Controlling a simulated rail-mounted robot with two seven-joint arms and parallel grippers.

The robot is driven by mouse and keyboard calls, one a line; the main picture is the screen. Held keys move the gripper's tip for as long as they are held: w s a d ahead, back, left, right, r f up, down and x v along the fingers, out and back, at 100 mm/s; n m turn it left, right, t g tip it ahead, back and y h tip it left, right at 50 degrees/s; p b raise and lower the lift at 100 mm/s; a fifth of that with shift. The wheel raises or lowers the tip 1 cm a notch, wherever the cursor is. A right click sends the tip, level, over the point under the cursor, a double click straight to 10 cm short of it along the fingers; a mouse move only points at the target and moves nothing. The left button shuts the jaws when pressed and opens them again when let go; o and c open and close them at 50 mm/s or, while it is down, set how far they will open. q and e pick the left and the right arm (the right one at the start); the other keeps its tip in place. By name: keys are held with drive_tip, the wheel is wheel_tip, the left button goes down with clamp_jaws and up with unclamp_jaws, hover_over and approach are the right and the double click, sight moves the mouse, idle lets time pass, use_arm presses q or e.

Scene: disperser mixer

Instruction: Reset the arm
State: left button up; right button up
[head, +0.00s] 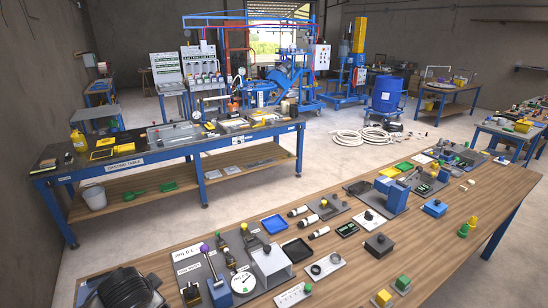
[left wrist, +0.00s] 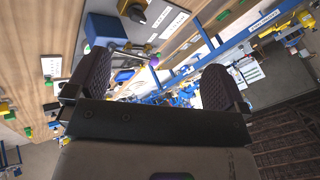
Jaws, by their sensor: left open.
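My left gripper (left wrist: 152,88) shows in the left wrist view, with its two dark ribbed fingers spread wide apart. Nothing is held between them. Beyond the fingers, the wooden bench and blue-framed equipment appear strongly tilted. A blue block (left wrist: 103,30) on a grey plate lies beyond the left finger in that view. My right gripper is not in view.
A wooden workbench (head: 480,205) crosses the foreground, crowded with fittings, gauges and blocks. A blue drum (head: 386,94) and coiled white hoses (head: 350,137) are farther back. Open floor (head: 270,180) lies between the two benches.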

use_arm(q)
drive_tip(key=s+d+r+m+t+h, duration=0.1)
drive_tip(key=s+d+r+t+h, duration=0.1)
drive_tip(key=s+d+r+t, duration=0.6)
drive_tip(key=s+d+f+n+g, duration=0.2)
drive_tip(key=s+f+n+g, duration=0.65)
drive_tip(key=s+f, duration=1.95)
wheel_tip(320, 180, up, 26)
drive_tip(key=m+g+p, duration=0.2)
drive_tip(key=p, duration=2.2)
drive_tip(key=shift+w+a+f+m+h, duration=0.15)
drive_tip(key=shift+a+f+m+h, duration=0.1)
drive_tip(key=shift+m+h, duration=0.15)
